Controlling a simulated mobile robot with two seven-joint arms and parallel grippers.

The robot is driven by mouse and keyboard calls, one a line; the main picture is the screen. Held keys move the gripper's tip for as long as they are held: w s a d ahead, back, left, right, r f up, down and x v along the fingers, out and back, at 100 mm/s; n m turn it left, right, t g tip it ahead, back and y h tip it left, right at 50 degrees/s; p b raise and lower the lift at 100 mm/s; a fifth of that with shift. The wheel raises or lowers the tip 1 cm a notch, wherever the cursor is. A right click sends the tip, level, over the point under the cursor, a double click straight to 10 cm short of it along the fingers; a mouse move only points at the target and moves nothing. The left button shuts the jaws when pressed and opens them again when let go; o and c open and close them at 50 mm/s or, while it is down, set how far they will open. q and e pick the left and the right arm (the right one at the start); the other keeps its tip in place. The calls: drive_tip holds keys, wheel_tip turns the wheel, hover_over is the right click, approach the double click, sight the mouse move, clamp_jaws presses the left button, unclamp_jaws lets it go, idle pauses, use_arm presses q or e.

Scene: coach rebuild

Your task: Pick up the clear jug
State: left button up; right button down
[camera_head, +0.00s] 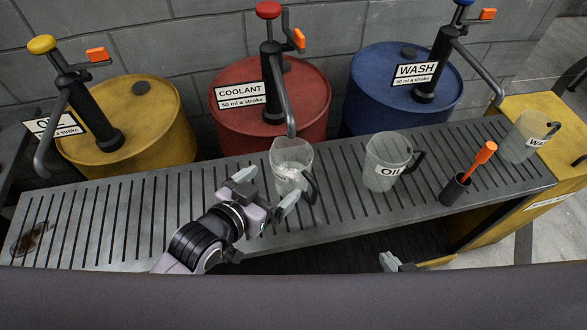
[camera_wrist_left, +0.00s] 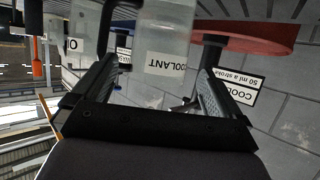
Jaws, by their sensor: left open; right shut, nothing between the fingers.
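Several clear jugs with dark handles stand on the slatted bench. The coolant jug (camera_head: 291,157) is under the red drum's spout, the OIL jug (camera_head: 383,168) is right of it, and the wash jug (camera_head: 524,138) is at the far right. My left gripper (camera_head: 268,190) is open at the front of the coolant jug, one finger on each side. In the left wrist view the jug (camera_wrist_left: 160,28), with a COOLANT label, shows between and beyond the open fingers. Contact cannot be told. My right gripper (camera_head: 392,262) is shut at the bench's front edge, only partly in view.
Yellow (camera_head: 128,122), red (camera_head: 270,105) and blue (camera_head: 395,85) drums with pumps stand behind the bench (camera_head: 140,215). A dark cup (camera_head: 454,191) with an orange-handled tool stands right of the OIL jug. A brown stain (camera_head: 32,238) is at far left.

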sight(280, 177)
use_arm(q)
drive_tip(key=shift+x, duration=0.95)
drive_tip(key=shift+b+x, duration=0.3)
drive_tip(key=shift+x, duration=2.35)
drive_tip(key=c, duration=1)
drive_tip(key=shift+c, duration=0.5)
drive_tip(key=shift+r, duration=0.1)
